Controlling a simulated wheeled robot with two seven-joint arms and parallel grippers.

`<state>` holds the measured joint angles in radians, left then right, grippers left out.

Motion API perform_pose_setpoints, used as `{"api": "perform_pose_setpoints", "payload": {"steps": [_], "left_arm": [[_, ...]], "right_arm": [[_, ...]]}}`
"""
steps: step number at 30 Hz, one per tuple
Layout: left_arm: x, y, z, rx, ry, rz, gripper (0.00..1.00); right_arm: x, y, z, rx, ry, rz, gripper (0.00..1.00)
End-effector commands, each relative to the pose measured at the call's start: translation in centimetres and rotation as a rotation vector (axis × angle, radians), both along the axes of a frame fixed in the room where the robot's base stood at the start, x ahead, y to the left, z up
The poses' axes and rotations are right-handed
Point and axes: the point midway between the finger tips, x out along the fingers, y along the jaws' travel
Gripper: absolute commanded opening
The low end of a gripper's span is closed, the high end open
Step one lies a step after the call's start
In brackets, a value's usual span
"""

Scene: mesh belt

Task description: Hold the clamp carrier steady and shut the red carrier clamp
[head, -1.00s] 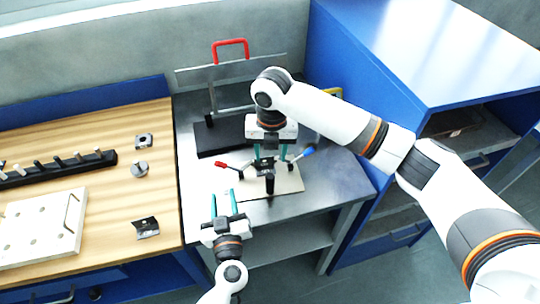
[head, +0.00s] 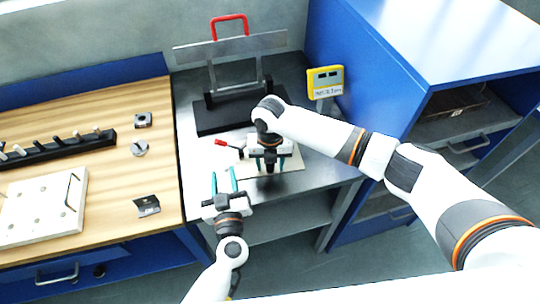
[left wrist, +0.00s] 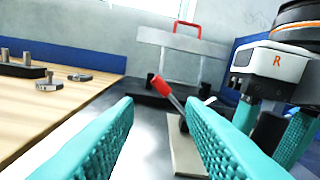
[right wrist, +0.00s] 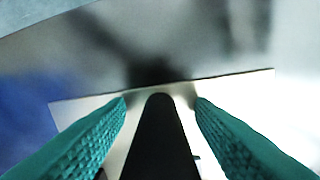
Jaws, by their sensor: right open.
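The clamp carrier has a pale flat plate (head: 290,164) on the metal table; it also shows in the left wrist view (left wrist: 187,155). The red carrier clamp's handle (head: 221,142) sticks up at a slant on the carrier's left side, and also shows in the left wrist view (left wrist: 167,91). My left gripper (head: 223,176) is open and empty, in front of the red handle and apart from it. My right gripper (head: 269,164) is over the carrier, open, with its fingers on both sides of a black upright post (right wrist: 158,135). Contact with the post is unclear. My right arm hides much of the carrier.
A metal frame with a red handle (head: 229,18) stands on a black base (head: 215,121) behind. A yellow sign (head: 325,80) is at right, beside a blue cabinet (head: 365,65). The wooden bench (head: 110,185) at left holds a pale board (head: 42,207) and small parts.

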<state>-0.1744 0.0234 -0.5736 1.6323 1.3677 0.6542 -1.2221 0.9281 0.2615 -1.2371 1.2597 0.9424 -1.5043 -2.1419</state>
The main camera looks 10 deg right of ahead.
Motion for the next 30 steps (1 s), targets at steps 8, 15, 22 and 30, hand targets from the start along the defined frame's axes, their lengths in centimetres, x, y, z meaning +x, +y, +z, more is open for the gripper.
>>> {"api": "perform_pose_setpoints", "payload": {"steps": [8,15,22,30], "left_arm": [[0.00,0.00,0.00,0.000,0.000,0.000,0.36],[0.00,0.00,0.00,0.000,0.000,0.000,0.36],[0.00,0.00,0.00,0.000,0.000,0.000,0.36],[0.00,0.00,0.00,0.000,0.000,0.000,0.36]], "right_arm": [[0.00,0.02,-0.09,0.000,0.000,0.000,0.47],[0.00,0.01,-0.06,0.000,0.000,0.000,0.08],[0.01,0.01,-0.05,0.000,0.000,0.000,0.38],[0.02,0.00,-0.05,0.000,0.000,-0.001,0.45]]}}
